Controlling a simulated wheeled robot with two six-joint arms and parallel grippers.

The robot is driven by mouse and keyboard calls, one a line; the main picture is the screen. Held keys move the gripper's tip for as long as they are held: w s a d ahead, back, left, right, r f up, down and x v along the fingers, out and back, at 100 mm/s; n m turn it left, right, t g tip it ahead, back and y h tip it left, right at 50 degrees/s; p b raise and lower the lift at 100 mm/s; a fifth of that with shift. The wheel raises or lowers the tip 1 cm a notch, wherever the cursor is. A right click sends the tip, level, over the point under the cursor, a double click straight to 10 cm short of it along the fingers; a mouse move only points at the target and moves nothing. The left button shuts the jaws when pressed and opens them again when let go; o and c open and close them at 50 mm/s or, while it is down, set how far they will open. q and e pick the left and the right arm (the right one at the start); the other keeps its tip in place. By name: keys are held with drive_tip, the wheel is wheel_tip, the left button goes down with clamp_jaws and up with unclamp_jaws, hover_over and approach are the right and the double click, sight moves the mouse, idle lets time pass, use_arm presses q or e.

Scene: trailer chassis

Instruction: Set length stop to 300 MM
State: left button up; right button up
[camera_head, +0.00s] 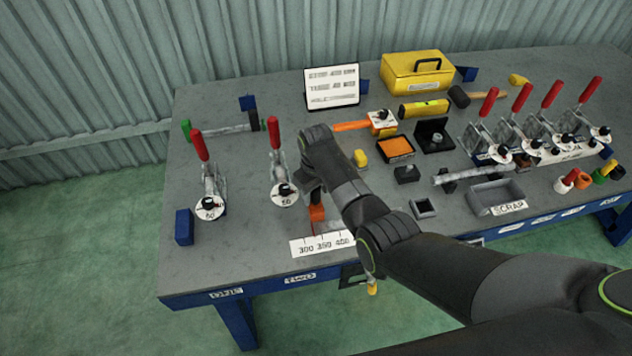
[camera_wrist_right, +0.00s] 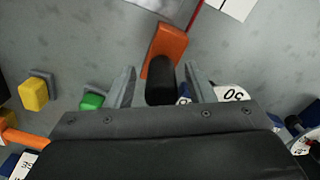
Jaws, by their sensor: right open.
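The length stop is an orange block (camera_head: 317,214) with an upright black knob, partly hidden by my right arm in the head view. In the right wrist view the orange block (camera_wrist_right: 167,40) and the black knob (camera_wrist_right: 160,82) show clearly. My right gripper (camera_wrist_right: 158,88) is open, with its fingers on either side of the knob and a gap to each. The white scale plate (camera_head: 322,244) reads 300, 350 and 400 in front of the stop. The stop stands behind its left to middle part; the exact reading cannot be told. My left gripper is not in view.
Two red-handled toggle clamps with round dials, the left one (camera_head: 208,185) and the right one (camera_head: 281,175), stand left of the stop. A grey scrap bin (camera_head: 484,196) and an orange tray (camera_head: 396,149) are to the right. Bare bench lies between the clamps.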

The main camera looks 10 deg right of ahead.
wheel_tip(320, 180, up, 17)
drive_tip(key=p, duration=0.2)
drive_tip(key=shift+r, duration=0.15)
idle(0.3)
